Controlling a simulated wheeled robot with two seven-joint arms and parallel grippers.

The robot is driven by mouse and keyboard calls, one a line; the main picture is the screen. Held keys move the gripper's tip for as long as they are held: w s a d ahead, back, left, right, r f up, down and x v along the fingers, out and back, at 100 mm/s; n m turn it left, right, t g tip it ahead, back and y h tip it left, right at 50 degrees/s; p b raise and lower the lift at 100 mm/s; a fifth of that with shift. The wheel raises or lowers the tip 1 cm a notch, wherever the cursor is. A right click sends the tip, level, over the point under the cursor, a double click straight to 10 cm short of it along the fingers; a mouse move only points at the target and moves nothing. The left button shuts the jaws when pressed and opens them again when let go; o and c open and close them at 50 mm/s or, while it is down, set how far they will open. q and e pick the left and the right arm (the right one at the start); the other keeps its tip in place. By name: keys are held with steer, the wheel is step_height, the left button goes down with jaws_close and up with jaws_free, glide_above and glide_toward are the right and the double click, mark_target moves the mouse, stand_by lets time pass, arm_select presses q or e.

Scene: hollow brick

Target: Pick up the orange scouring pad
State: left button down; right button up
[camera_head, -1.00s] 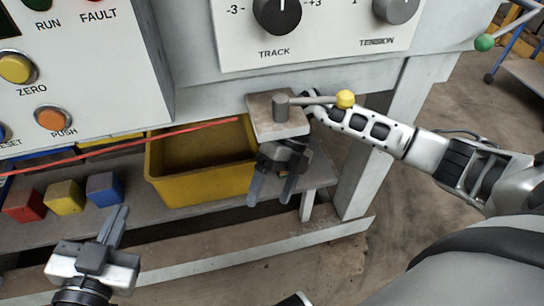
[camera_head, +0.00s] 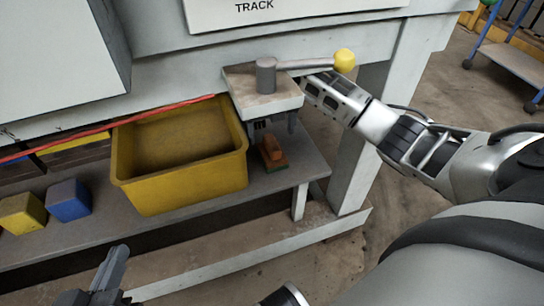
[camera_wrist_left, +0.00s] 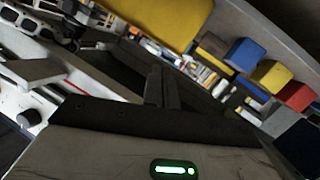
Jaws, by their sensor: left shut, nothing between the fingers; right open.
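The orange scouring pad (camera_head: 271,148) lies on the lower shelf, right of the yellow bin, with a dark green layer beneath it. It sits under the bench's lever plate. My right gripper (camera_head: 275,127) is mostly hidden under that plate; its open fingers show as dark shapes just above and behind the pad, and I cannot tell whether they touch it. My left gripper (camera_head: 114,268) is shut and empty at the lower left, well away from the pad. In the left wrist view its closed fingers (camera_wrist_left: 161,88) point towards the shelf.
The yellow bin (camera_head: 183,194) stands directly left of the pad. A yellow block (camera_head: 22,213) and a blue block (camera_head: 69,200) are further left; a red block (camera_wrist_left: 297,96) shows in the wrist view. The lever plate (camera_head: 262,100) overhangs the pad. A shelf leg (camera_head: 300,202) stands at right.

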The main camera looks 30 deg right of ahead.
mark_target(272, 142)
steer(key=shift+f, duration=0.85)
steer(key=shift+f+b, duration=0.45)
steer(key=shift+f, duration=0.1)
step_height(272, 142, down, 4)
steer(key=shift+s+f+b, duration=0.1)
steer(key=shift+b, duration=0.9)
arm_select(q)
steer(key=shift+w+d+r+n+t+h, duration=0.15)
steer(key=shift+d+r+n+t+h, duration=0.3)
steer(key=shift+r+h, duration=0.2)
arm_select(e)
steer(key=c, duration=1.1)
